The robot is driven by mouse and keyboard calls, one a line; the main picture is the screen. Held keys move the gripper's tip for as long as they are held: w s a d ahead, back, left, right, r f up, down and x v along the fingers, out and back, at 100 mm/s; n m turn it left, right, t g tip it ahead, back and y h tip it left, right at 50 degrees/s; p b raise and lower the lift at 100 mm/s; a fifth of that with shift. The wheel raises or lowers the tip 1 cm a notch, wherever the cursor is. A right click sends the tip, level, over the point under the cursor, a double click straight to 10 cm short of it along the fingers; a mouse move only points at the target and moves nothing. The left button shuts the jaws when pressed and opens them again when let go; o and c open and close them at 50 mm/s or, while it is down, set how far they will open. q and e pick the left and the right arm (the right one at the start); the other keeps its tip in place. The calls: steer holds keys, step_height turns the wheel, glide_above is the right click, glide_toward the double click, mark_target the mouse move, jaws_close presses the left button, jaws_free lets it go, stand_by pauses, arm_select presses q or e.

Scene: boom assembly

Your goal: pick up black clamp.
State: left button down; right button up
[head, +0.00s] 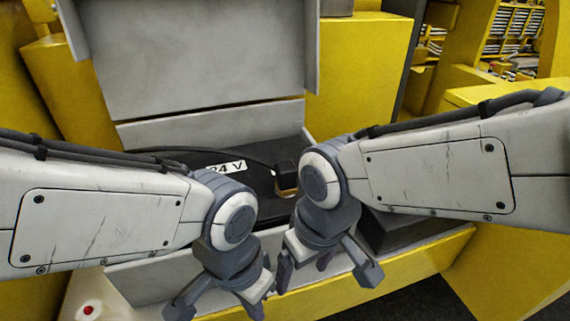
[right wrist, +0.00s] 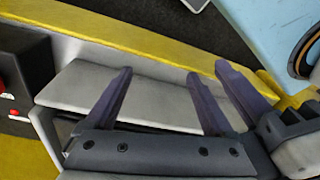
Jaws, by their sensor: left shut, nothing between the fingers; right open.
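A black block-shaped piece (head: 287,176), which looks like the black clamp, sits on the dark battery top (head: 262,187) beside a white "24 V" label. A black cable runs to it from the left. My right gripper (head: 326,278) is open and empty, in front of and below the clamp, over the pale front ledge. In the right wrist view its fingers (right wrist: 165,78) stand apart above a bare grey surface, and the clamp does not show there. My left gripper (head: 220,300) is shut and empty, lower left of the clamp. My right wrist partly covers the area beside the clamp.
A grey raised panel (head: 195,50) stands behind the battery. Yellow housing (head: 355,65) surrounds the bay. A red button (head: 88,309) is at the lower left. A dark box (head: 400,228) lies right of my right gripper. Both my arms crowd the space in front.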

mark_target(287, 167)
steer(key=w+a+r+m+t+p, duration=0.1)
steer(key=w+r+t+p, duration=0.1)
steer(key=w+r, duration=0.5)
steer(key=w+a+r+m+t+p, duration=0.15)
steer(key=w+r, duration=0.35)
steer(key=w, duration=0.5)
steer(key=w+f+p, duration=0.2)
steer(key=w+f, duration=0.1)
steer(key=shift+a+f, duration=0.15)
steer(key=x, duration=0.1)
steer(key=p+x, duration=0.1)
steer(key=x, duration=0.1)
steer(key=p+x, duration=0.1)
steer(key=shift+s+d+f, duration=0.2)
steer(key=shift+d+f, duration=0.1)
steer(key=shift+f, duration=0.1)
steer(key=shift+w+f, duration=0.2)
steer(key=shift+f, duration=0.3)
steer(key=shift+a, duration=0.1)
jaws_close()
